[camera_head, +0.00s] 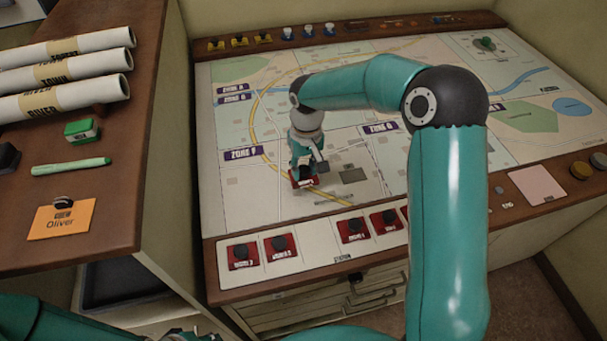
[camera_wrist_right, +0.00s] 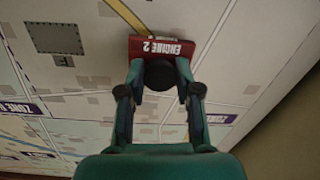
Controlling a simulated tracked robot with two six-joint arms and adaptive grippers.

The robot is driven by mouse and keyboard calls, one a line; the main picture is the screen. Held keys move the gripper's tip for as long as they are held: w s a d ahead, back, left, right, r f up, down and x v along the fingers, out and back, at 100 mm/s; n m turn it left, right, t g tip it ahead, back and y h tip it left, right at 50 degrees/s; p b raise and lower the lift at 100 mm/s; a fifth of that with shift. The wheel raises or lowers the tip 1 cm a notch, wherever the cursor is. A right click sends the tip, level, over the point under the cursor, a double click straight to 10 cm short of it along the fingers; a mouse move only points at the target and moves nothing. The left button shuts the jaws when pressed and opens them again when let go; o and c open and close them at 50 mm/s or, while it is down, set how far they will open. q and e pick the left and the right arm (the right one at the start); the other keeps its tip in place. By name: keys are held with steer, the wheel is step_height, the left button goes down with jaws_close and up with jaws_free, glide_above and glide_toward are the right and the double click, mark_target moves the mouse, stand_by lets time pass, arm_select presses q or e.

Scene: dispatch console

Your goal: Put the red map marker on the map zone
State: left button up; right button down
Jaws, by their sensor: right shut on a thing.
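The red map marker (camera_head: 303,180), a red block with a dark round knob, is in my right gripper (camera_head: 306,160) over the lower middle of the map (camera_head: 245,200). In the right wrist view the marker (camera_wrist_right: 150,47) reads "ENGINE 2", and the right gripper's fingers (camera_wrist_right: 160,85) are closed around its knob. I cannot tell whether its base touches the map. A dark grey rectangle (camera_head: 353,175) lies on the map just right of the marker; it also shows in the right wrist view (camera_wrist_right: 57,38). Of my left arm only teal parts show at the bottom left.
Several red markers with dark knobs, one of them at the left (camera_head: 242,255), stand on the white front strip (camera_head: 310,258). My right arm covers part of the map. A wooden side shelf (camera_head: 130,185) at left holds rolled maps (camera_head: 65,75), a green pen (camera_head: 70,166) and an orange card (camera_head: 62,222).

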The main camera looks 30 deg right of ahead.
mark_target(304, 170)
steer(key=shift+f, duration=1.6)
steer(key=c, duration=0.8)
jaws_free()
steer(key=shift+r, duration=0.1)
steer(key=r+b, duration=0.1)
steer(key=r, duration=1)
steer(key=shift+d+r, duration=0.2)
steer(key=shift+r, duration=0.3)
